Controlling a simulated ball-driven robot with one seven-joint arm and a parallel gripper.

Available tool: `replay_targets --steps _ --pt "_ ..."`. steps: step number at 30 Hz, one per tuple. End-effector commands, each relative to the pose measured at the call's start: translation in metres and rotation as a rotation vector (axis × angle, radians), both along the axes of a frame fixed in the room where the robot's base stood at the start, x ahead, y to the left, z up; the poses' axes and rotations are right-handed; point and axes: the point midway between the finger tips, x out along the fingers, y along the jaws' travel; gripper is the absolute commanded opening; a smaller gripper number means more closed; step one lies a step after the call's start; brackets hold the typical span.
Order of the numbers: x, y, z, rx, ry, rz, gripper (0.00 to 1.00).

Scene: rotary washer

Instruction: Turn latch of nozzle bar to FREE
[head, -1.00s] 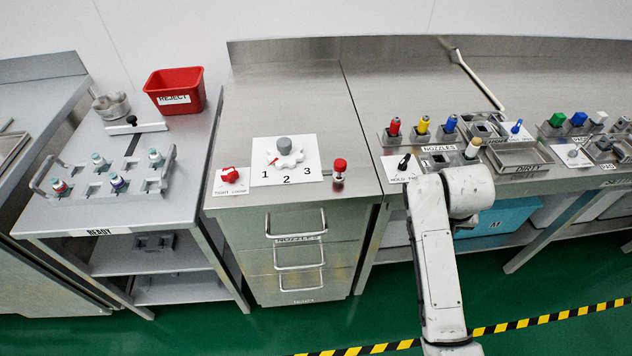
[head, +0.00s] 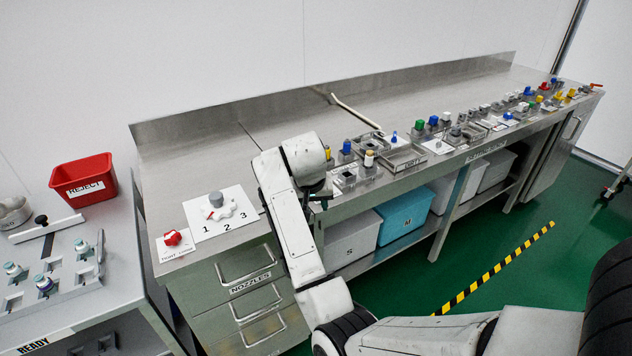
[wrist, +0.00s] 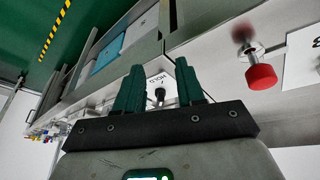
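The black latch knob (wrist: 159,94) shows in the wrist view on a white plate (wrist: 158,82) whose visible word is HOLD. It appears in the gap between the two dark green fingers of my gripper (wrist: 160,82). The fingers are apart, and I cannot tell whether either touches the knob. In the head view my arm hides the latch, its plate and most of the nozzle bar. A blue nozzle (head: 347,146) shows just right of the arm.
A red knob (wrist: 261,77) on a post stands right of my gripper in the wrist view. The head view shows a white 1-2-3 dial (head: 217,210), a red knob (head: 172,238), the REJECT bin (head: 84,180) and several nozzles and trays along the counter. The back counter (head: 300,106) is mostly clear.

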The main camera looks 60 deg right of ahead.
Motion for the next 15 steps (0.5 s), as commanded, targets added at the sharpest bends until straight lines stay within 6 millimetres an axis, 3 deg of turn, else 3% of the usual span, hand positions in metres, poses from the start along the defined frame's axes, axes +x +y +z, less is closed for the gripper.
replay_targets --steps 15 --pt "0.023 -0.072 0.086 0.021 -0.094 -0.261 0.38"
